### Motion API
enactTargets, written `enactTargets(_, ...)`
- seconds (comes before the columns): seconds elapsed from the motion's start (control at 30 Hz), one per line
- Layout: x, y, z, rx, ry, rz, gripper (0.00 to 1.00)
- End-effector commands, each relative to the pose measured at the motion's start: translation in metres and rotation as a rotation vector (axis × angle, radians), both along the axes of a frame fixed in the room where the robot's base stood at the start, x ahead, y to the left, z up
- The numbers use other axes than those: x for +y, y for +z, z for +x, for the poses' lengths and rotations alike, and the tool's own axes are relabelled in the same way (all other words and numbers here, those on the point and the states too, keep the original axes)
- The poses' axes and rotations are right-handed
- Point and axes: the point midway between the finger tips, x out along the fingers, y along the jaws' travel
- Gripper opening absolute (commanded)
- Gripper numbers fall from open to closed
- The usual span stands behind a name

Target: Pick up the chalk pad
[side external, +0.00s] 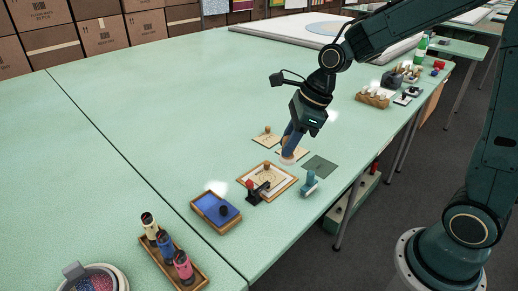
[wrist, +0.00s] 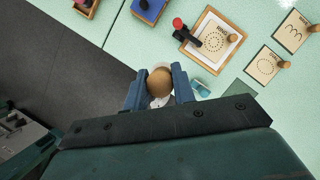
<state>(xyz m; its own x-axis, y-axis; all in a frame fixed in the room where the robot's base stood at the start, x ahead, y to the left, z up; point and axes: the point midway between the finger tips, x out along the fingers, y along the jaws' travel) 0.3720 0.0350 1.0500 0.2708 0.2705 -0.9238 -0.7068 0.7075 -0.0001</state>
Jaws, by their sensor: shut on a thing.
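My gripper (side external: 289,148) hangs above the table, pointing down near the stencil cards. In the wrist view its blue fingers (wrist: 160,88) are closed on either side of a round brown wooden knob. The knob belongs to the chalk pad (wrist: 160,80), and a whitish part shows below it. In the side view the chalk pad (side external: 288,158) shows as a small pale shape under the fingertips. I cannot tell whether it touches the surface beneath.
A framed stencil board (side external: 292,184) with a red-knobbed black clamp (side external: 254,194) lies nearby, with a teal tool (side external: 309,184) beside it. A blue pad tray (side external: 199,209) and bottle rack (side external: 190,275) stand nearer the camera. Stencil cards (wrist: 294,31) lie close. The table's left side is clear.

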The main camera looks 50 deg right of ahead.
Motion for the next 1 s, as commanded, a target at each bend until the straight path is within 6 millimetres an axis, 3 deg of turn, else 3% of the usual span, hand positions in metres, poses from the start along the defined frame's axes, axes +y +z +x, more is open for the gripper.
enactTargets(0.23,0.0001,0.0099,-0.0002,0.000,0.000,0.000,0.03)
enactTargets(1.0,0.0038,0.0083,0.0083,0.002,0.029,0.000,0.03)
